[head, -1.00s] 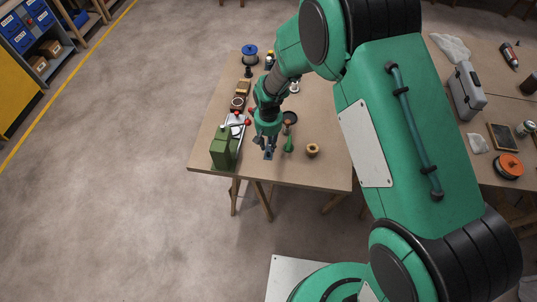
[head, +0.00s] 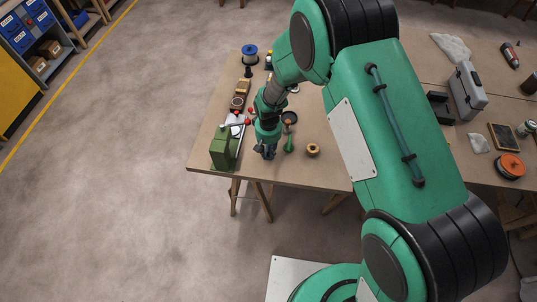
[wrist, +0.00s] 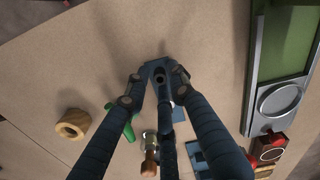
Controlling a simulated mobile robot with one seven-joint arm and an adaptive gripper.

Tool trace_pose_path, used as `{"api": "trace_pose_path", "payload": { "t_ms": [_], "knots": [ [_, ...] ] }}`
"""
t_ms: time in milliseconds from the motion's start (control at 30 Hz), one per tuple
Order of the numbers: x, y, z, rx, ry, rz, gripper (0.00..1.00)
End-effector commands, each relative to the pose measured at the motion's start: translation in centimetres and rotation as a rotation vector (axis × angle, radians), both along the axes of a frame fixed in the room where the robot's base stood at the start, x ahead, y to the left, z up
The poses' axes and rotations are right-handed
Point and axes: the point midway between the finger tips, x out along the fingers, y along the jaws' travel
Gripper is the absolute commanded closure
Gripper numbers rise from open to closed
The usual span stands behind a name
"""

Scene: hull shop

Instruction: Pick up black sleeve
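In the head view my gripper (head: 266,153) points down over the near end of the worktable, between the green machine and the green bottle-shaped item. The sleeve cannot be made out there, hidden by my fingers.
The green machine (head: 222,150) stands close left of my gripper. A green item (head: 289,144) and a brass-coloured ring (head: 312,150) are on the right. The worktable's (head: 325,172) front right is clear.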

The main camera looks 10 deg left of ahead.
Motion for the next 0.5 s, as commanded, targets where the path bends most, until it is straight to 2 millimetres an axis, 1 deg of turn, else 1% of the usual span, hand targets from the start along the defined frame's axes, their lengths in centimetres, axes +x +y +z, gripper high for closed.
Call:
{"api": "trace_pose_path", "payload": {
  "t_ms": [367, 400, 467, 500],
  "knots": [
    [-0.02, -0.01, 0.01, 0.0, 0.0, 0.0, 0.77],
    [-0.02, -0.01, 0.01, 0.0, 0.0, 0.0, 0.85],
    [-0.03, -0.01, 0.0, 0.0, 0.0, 0.0, 0.96],
    [-0.03, -0.01, 0.0, 0.0, 0.0, 0.0, 1.0]
  ]
}}
